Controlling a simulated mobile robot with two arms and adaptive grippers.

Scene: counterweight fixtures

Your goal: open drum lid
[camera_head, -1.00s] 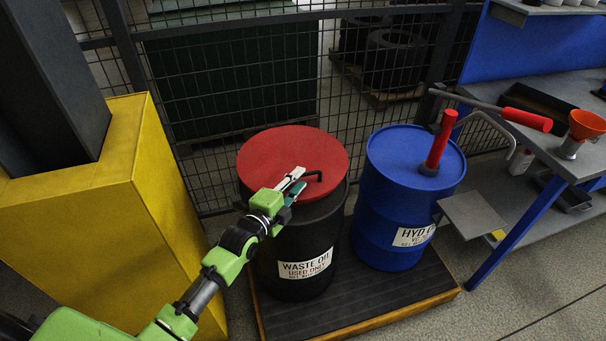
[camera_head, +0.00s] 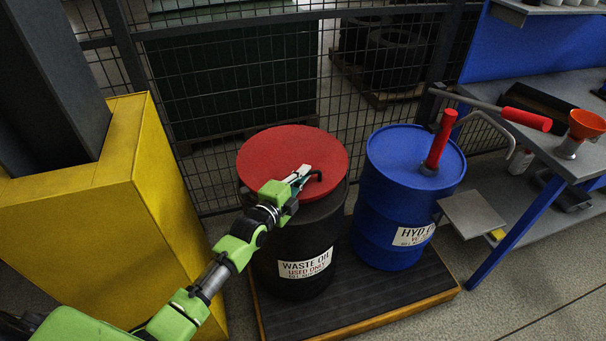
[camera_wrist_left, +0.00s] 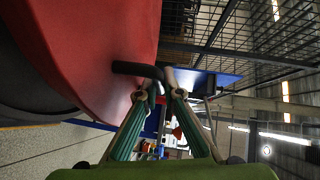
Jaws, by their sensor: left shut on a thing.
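The black waste oil drum (camera_head: 300,240) stands on a low platform and has a red lid (camera_head: 285,155). The lid looks flat on the drum, and a dark bar handle (camera_head: 319,177) sits near its front right edge. My left gripper (camera_head: 303,176) reaches in from the lower left and is shut on the handle. In the left wrist view the handle (camera_wrist_left: 135,69) runs in between the fingertips (camera_wrist_left: 167,80), with the red lid (camera_wrist_left: 100,40) at the left. My right gripper is not in view.
A blue drum (camera_head: 400,210) with a red-handled pump (camera_head: 440,140) stands close on the right. A yellow pillar guard (camera_head: 90,210) is at the left. A mesh fence (camera_head: 240,80) stands behind, and a workbench (camera_head: 560,130) is at the right.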

